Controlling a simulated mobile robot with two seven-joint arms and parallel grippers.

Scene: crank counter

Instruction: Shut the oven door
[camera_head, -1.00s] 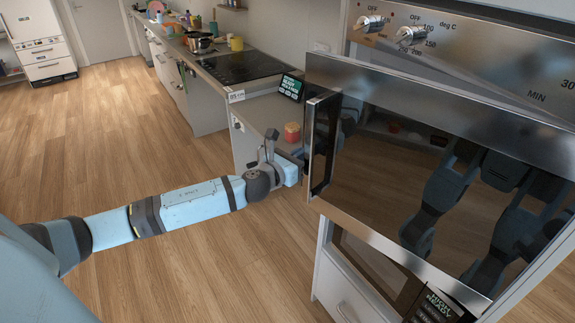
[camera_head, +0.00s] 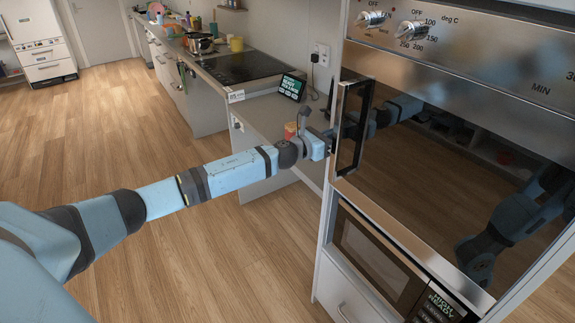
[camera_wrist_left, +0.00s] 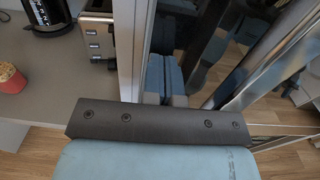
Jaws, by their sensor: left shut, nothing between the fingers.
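The oven door (camera_head: 440,170) has dark mirror-like glass and a vertical handle (camera_head: 353,128) along its left edge. It sits flush or nearly flush under the control panel; I cannot tell if a thin gap is left. My left gripper (camera_head: 328,146) is at the door's left edge, beside the handle, and partly hidden by it. Its shut, empty fingers show in the left wrist view (camera_wrist_left: 165,80), close to the door's metal edge and dark glass. Whether they touch is unclear. My right gripper is not directly seen; the glass reflects parts of my arms.
The control panel (camera_head: 465,45) with knobs is above the door. A microwave (camera_head: 375,255) and a drawer (camera_head: 345,298) are below. The wooden floor is clear.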

